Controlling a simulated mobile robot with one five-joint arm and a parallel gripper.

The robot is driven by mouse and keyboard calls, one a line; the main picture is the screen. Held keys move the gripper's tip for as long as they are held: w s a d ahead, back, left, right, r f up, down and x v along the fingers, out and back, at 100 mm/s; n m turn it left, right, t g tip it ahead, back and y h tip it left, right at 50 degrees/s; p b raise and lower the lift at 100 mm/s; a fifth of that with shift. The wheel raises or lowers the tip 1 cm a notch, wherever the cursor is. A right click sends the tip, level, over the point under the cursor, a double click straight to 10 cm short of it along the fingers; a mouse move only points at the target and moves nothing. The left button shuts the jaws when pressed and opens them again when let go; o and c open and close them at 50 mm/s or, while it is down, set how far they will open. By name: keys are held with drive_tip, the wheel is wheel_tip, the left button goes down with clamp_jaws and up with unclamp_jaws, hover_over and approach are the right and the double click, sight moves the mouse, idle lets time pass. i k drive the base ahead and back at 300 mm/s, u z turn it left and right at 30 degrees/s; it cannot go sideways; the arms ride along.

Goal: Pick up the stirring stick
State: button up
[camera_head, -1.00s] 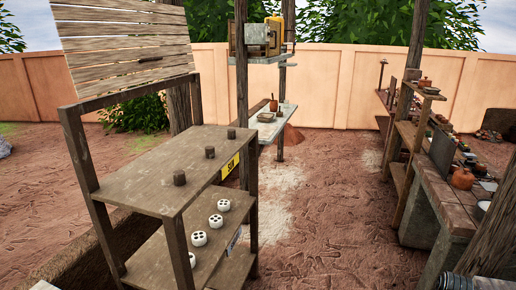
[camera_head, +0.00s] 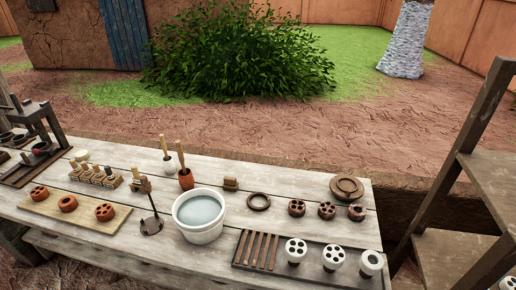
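Two upright light wooden sticks stand in small pots on the white plank table (camera_head: 320,212). One stick (camera_head: 164,147) is in a whitish pot, the other stick (camera_head: 180,160) in an orange-brown pot (camera_head: 186,180). I cannot tell which of these is the stirring stick. A white bucket (camera_head: 199,234) of greyish liquid stands at the front, with no stick visible in it. My gripper is not in view.
Left of the bucket stand a dark upright tool on a round base (camera_head: 151,222) and a board with several orange discs (camera_head: 67,204). White holed cylinders (camera_head: 332,258) stand at front right. A wooden shelf frame (camera_head: 468,165) rises at the right edge.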

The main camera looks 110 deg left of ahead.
sight(178, 143)
drive_tip(key=u, duration=5.1)
drive_tip(key=i, duration=1.5)
drive_tip(key=z, duration=0.05)
